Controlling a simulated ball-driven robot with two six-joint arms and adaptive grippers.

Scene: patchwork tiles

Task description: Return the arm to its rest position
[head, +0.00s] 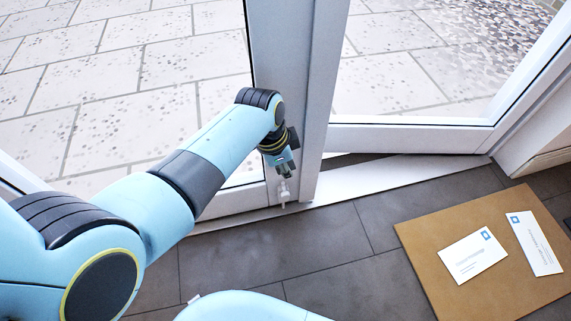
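My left arm reaches in from the left, across the glass, to the white upright door post (281,90). My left gripper (284,188) is at its end, low and close in front of the post. A small pale piece shows at its fingertips; I cannot tell whether it is part of the gripper or a fitting on the frame. The fingers are too small to tell if they are open or shut. My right gripper is not in view.
The white-framed glass panel (408,137) at right stands at an angle to the pale threshold strip (400,172). A brown mat (425,238) with two white cards (473,257) (534,243) lies at lower right. Dark floor tiles (335,245) in the middle are clear.

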